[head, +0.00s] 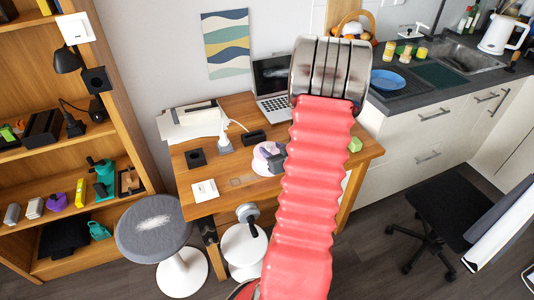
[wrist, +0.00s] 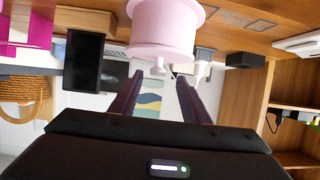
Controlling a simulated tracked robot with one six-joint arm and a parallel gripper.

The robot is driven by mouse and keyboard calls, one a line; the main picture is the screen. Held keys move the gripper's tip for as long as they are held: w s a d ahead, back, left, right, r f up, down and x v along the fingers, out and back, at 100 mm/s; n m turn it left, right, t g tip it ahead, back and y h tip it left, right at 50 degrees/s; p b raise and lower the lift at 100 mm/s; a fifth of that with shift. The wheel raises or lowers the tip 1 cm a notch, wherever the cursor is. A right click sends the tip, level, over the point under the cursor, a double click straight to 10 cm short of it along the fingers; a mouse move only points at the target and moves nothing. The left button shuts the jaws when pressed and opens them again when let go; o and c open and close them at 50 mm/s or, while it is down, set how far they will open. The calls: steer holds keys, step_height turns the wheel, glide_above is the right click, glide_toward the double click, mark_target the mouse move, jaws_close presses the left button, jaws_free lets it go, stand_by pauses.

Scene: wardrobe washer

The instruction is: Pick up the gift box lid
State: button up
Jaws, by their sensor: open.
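A pink round lid-like piece (wrist: 166,28) with a small knob (wrist: 158,68) shows at the top of the wrist view, which looks upside down. I take it to be the gift box lid. My gripper (wrist: 158,80) is open, with its two dark fingers apart and the knob in line with the gap between the tips. I see no contact. In the head view a pale pink round thing (head: 262,151) sits on the wooden desk (head: 235,178), partly covered by a dark shape and my arm. My gripper is not clearly visible there.
A laptop (head: 273,82), papers (head: 190,122), a black block (head: 195,157), a white switch plate (head: 205,190) and a grey plug-like block (head: 225,145) are on the desk. Stools (head: 155,225) stand in front. A shelf unit (head: 128,125) is at left, a kitchen counter (head: 400,108) at right.

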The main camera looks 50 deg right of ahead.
mark_target(269, 146)
steer(key=shift+x, duration=2.35)
steer(key=shift+d, duration=0.1)
steer(key=shift+s, duration=0.1)
steer(key=shift+c, duration=0.3)
jaws_close()
